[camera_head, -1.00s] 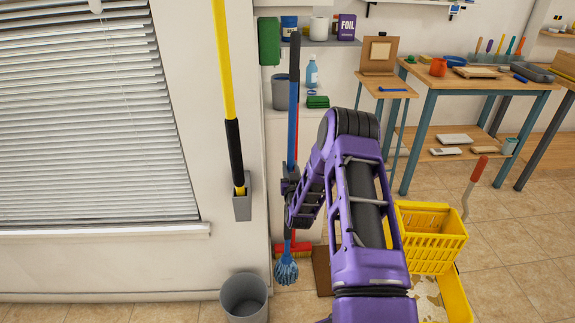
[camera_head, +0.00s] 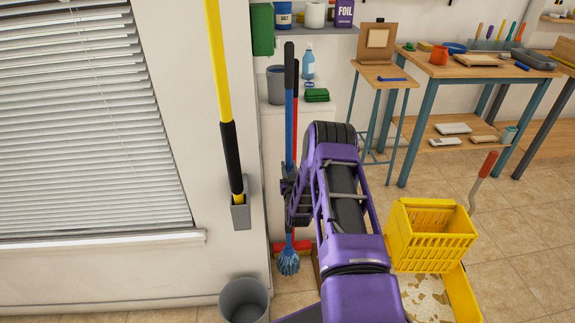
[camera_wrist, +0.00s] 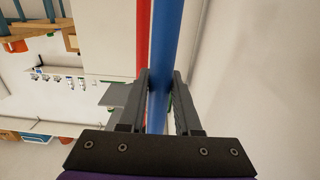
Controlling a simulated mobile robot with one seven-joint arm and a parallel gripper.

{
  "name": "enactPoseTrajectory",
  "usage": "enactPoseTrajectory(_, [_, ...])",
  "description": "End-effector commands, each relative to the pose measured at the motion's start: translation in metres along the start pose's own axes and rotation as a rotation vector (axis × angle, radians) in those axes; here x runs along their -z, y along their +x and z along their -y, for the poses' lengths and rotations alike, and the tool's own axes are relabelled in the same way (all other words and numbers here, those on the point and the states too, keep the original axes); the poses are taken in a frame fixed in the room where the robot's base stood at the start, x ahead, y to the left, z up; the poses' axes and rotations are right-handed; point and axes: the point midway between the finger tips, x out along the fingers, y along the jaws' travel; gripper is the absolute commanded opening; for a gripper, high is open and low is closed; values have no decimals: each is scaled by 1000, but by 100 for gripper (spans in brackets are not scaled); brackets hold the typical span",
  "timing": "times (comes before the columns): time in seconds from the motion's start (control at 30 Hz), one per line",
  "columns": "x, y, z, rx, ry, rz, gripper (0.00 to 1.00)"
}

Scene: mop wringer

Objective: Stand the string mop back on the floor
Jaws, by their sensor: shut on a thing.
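The string mop (camera_head: 289,262) has a blue handle with a dark top end and a blue string head. It is upright in the head view, with its head low by the wall corner; I cannot tell whether the strings touch the floor. My gripper (camera_head: 287,187) is around the blue handle at about its middle, partly hidden behind my purple arm. In the wrist view the blue handle (camera_wrist: 163,60) runs between the two dark fingers of my gripper (camera_wrist: 160,95), which are shut on it.
A red-handled tool (camera_wrist: 143,40) stands close beside the mop. A grey bin (camera_head: 244,301) is on the floor at front left. The yellow wringer bucket (camera_head: 432,236) stands at right. A yellow pole rests in a grey wall holder (camera_head: 240,214). Tiled floor is clear at far right.

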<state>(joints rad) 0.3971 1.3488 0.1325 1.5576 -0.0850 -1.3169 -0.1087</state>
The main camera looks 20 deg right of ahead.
Motion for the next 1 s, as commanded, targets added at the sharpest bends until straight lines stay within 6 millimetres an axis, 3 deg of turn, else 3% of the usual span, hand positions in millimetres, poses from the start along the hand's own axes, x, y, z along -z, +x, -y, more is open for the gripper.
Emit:
enactPoseTrajectory(0.6, [-74, 1, 0, -1, 1, -4, 0])
enactPoseTrajectory(1.0, [-82, 2, 0, -1, 0, -5, 0])
